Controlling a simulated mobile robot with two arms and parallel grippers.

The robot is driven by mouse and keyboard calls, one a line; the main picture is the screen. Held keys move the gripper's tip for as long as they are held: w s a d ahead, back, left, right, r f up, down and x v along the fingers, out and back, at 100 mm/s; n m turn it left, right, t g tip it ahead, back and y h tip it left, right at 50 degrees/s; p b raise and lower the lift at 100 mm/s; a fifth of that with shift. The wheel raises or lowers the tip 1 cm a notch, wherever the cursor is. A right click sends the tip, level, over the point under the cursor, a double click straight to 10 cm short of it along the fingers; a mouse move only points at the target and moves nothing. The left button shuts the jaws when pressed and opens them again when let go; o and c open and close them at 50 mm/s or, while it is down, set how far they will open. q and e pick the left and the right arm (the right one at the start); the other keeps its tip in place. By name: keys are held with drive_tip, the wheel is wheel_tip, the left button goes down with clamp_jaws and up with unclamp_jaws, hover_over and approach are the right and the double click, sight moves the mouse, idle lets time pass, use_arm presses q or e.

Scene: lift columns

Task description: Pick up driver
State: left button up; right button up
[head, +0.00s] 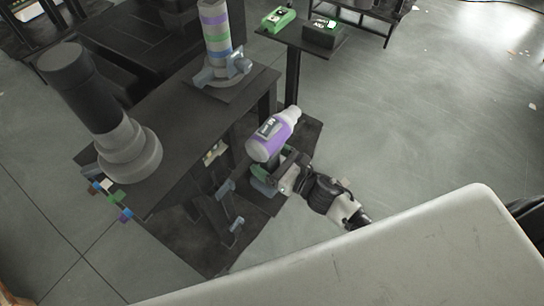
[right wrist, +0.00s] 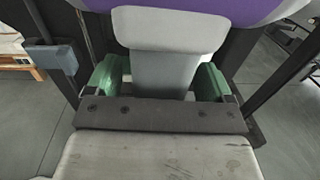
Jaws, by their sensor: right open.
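The driver (head: 268,142) has a purple, pale-ended body with a dark label on top, and it shows near the middle of the head view. In the right wrist view its purple body fills the top edge and its grey lower part (right wrist: 165,70) stands below. My right gripper (head: 279,172) reaches in from the lower right, just under the purple body. In the wrist view its green-padded fingers (right wrist: 158,82) are open, one on each side of the grey part. Small gaps seem to show; contact is unclear. My left gripper is not in view.
A small dark stand (head: 335,47) holds a green item (head: 278,18) and a dark box (head: 320,36).

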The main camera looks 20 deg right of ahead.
drive_tip(key=c, duration=1.3)
drive_tip(key=shift+r, duration=0.15)
drive_tip(key=shift+c, duration=0.3)
drive_tip(key=shift+r, duration=0.1)
